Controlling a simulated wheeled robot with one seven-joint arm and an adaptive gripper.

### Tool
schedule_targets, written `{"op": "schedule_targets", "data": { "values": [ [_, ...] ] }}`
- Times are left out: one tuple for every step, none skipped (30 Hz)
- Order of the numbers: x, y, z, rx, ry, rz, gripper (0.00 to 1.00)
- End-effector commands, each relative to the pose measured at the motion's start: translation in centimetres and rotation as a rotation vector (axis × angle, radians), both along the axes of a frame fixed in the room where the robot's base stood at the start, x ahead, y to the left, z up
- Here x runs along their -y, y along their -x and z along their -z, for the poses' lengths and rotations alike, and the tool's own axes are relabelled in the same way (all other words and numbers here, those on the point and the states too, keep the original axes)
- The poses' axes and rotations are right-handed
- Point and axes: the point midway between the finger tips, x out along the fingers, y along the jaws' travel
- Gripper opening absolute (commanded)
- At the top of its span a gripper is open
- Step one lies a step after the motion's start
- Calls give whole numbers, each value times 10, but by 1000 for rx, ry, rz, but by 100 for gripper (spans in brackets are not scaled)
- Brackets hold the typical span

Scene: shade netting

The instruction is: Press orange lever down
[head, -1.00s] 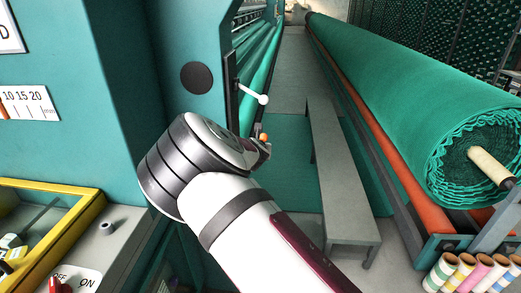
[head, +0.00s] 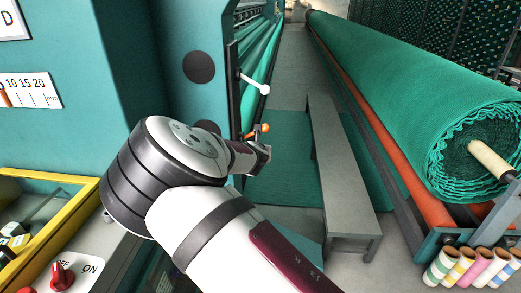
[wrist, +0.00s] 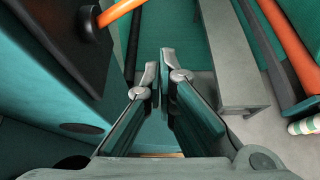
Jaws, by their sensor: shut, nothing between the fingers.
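The orange lever (head: 257,131) sticks out from the side of the teal machine, below a white-knobbed lever, and slopes slightly up to its rounded orange tip in the head view. In the wrist view its orange rod (wrist: 118,12) runs from a round pivot on a dark plate out of the top edge. My gripper (head: 262,158) is just below the orange tip in the head view. In the wrist view my gripper (wrist: 160,72) has its fingertips together with nothing between them, right of and apart from the visible rod. Contact at the lever's tip cannot be told.
The white-knobbed lever (head: 257,86) sits above the orange one. The teal machine wall (head: 195,100) stands at left. A grey bench (head: 335,175) and a large green netting roll (head: 430,110) lie right. A red knob (head: 62,275) is at lower left.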

Motion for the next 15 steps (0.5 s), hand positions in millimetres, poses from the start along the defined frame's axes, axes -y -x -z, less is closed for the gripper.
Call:
{"op": "schedule_targets", "data": {
  "values": [
    [-1, 10, -6, 0, 0, -1, 0],
    [-1, 14, -9, 0, -1, -2, 0],
    [-1, 20, -11, 0, 0, -1, 0],
    [-1, 24, -13, 0, 0, -1, 0],
    [-1, 27, -15, 0, 0, -2, 0],
    [0, 31, -17, 0, 0, 0, 0],
    [0, 34, -19, 0, 0, -1, 0],
    [0, 36, -20, 1, -1, 0, 0],
    [0, 38, -21, 0, -1, 0, 0],
    [0, 39, -22, 0, -1, 0, 0],
    [0, 40, -22, 0, -1, 0, 0],
    [0, 41, -23, 0, -1, 0, 0],
    [0, 42, -23, 0, -1, 0, 0],
    [0, 42, -23, 0, -1, 0, 0],
    [0, 42, -23, 0, -1, 0, 0]
  ]
}}
